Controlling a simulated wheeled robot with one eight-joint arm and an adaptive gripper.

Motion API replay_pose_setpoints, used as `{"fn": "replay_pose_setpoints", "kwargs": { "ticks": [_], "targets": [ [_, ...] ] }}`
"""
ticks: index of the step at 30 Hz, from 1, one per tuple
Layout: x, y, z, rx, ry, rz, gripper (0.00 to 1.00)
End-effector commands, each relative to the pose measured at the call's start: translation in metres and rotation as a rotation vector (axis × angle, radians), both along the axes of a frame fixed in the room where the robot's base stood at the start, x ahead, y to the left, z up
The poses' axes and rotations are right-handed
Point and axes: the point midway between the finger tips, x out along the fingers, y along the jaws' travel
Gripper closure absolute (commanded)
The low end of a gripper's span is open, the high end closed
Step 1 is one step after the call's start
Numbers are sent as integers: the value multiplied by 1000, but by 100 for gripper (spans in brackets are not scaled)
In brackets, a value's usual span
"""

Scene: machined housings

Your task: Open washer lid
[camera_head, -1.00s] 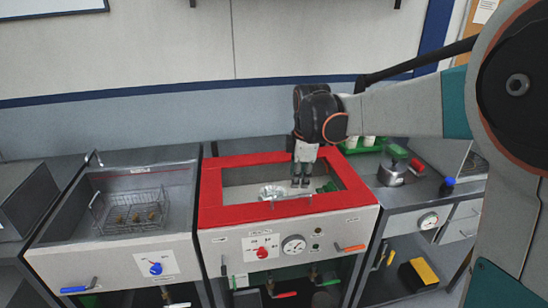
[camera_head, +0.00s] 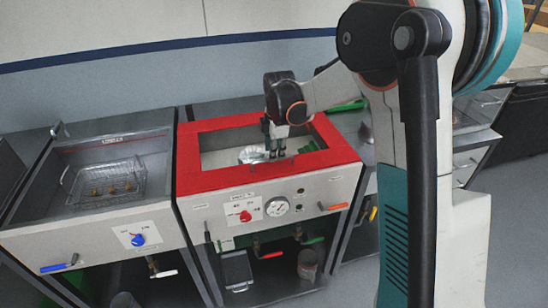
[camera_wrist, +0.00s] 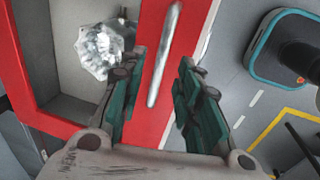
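The washer lid is a red frame (camera_head: 213,183) around a large window; it lies flat on top of the middle grey unit. A thin silver handle bar (camera_wrist: 165,55) runs along the lid's front red strip in the wrist view. My gripper (camera_head: 277,155) points down over the lid's front part in the head view. In the wrist view my gripper (camera_wrist: 163,68) is open, with its two teal-padded fingers apart and the bar between and ahead of them. I cannot tell whether either finger touches the bar. A crumpled silver object (camera_wrist: 100,48) shows through the window.
An open sink with a wire basket (camera_head: 105,182) stands left of the washer. The washer front bears a red knob (camera_head: 245,216), a dial gauge (camera_head: 276,206) and an orange-handled lever (camera_head: 333,206). My arm hides much of the right side. Floor shows beyond the front edge.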

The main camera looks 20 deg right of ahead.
Motion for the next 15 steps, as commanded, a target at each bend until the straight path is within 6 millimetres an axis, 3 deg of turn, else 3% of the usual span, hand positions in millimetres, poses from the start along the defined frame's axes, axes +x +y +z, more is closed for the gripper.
{"fn": "replay_pose_setpoints", "kwargs": {
  "ticks": [6,15],
  "targets": [
    [4,0,-22,0,0,0,69],
    [5,0,-25,0,0,0,69]
  ]
}}
